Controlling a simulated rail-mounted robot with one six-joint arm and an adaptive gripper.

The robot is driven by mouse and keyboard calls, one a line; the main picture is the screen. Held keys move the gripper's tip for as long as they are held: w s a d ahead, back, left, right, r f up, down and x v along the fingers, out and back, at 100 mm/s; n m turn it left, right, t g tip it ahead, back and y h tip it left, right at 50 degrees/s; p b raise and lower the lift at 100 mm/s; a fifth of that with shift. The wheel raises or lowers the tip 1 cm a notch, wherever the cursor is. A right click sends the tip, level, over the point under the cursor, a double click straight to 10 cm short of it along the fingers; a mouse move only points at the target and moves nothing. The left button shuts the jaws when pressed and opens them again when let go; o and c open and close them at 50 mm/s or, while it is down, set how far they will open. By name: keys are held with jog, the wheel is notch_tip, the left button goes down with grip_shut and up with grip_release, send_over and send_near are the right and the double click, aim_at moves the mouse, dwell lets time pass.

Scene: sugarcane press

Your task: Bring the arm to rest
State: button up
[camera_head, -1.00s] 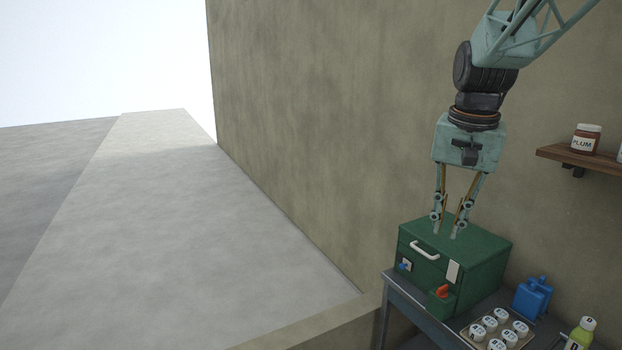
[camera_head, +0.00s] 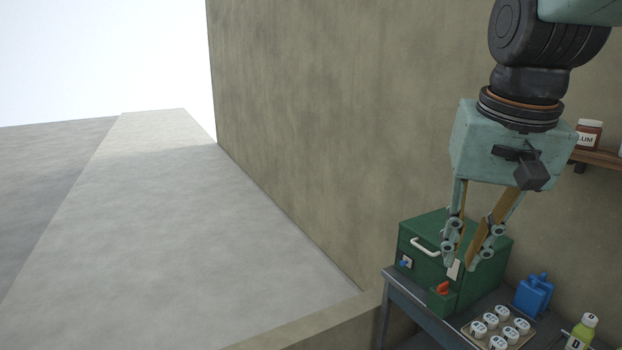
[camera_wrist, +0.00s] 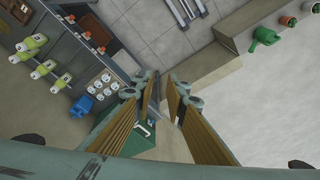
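My gripper (camera_head: 460,266) hangs pointing down in the head view, in front of the green press box (camera_head: 484,250), and hides part of its front. Its two fingers are apart with nothing between them. The green box has a white handle (camera_head: 425,247) and a red lever (camera_head: 442,287). Part of the box (camera_wrist: 142,128) shows behind a finger in the wrist view.
The box stands on a grey bench (camera_head: 400,295) with a tray of white-lidded jars (camera_head: 478,329), a blue jug (camera_head: 533,295) and a yellow-green bottle (camera_head: 581,332). A wall shelf (camera_head: 598,158) holds a plum jar (camera_head: 588,135) behind my gripper.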

jog(key=s+a+f+n, duration=0.1)
jog(key=s+f, duration=0.1)
jog(key=s, duration=0.7)
jog(key=s+a+f+n+t+b, duration=0.1)
jog(key=s+a+f+n, duration=0.1)
jog(key=s, duration=0.8)
jog(key=shift+a+f, duration=0.25)
jog(key=shift+f, duration=0.2)
jog(key=shift+d, duration=0.1)
dwell(0.4)
